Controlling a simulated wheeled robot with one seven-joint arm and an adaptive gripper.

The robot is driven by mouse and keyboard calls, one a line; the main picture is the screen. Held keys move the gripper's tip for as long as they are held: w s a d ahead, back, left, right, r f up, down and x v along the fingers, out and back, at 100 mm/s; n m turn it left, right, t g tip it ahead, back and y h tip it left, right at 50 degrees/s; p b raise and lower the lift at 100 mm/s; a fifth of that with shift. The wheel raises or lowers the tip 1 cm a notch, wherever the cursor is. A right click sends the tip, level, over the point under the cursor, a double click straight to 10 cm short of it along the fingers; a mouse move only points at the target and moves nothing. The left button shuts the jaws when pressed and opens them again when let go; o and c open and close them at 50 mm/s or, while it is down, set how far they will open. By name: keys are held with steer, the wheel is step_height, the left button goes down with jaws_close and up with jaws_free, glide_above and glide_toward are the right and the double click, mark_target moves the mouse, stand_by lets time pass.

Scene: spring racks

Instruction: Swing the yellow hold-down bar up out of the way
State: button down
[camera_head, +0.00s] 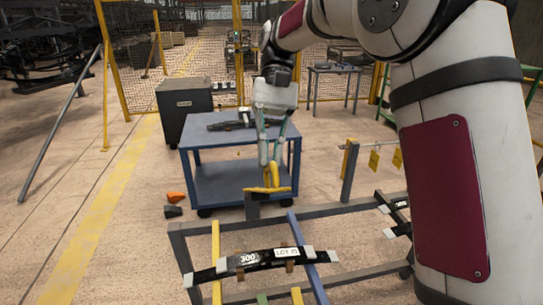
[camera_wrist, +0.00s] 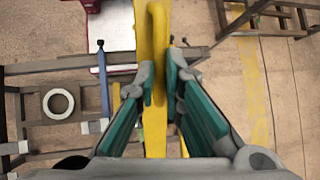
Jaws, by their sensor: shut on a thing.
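The yellow hold-down bar (camera_head: 272,174) stands at the far rail of the grey rack, with a flat yellow piece at its foot. In the wrist view the bar (camera_wrist: 154,25) runs up and down the picture between my fingers and has a rounded top end. My gripper (camera_head: 268,160) points down over it, and its fingers are shut on the bar. In the wrist view my gripper (camera_wrist: 160,78) has one fingertip on each side of the bar. The bar's lower part is partly hidden behind the gripper body in the wrist view.
The grey rack (camera_head: 345,208) holds a black leaf spring (camera_head: 265,261) marked 300 on its near side. A blue cart (camera_head: 225,181) stands close behind the rack. A dark cabinet (camera_head: 186,106) and mesh fence are farther back. The floor at left is mostly clear.

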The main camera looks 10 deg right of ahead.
steer(key=c, duration=1.7)
jaws_free()
steer(key=shift+w, duration=0.1)
steer(key=shift+f, duration=0.1)
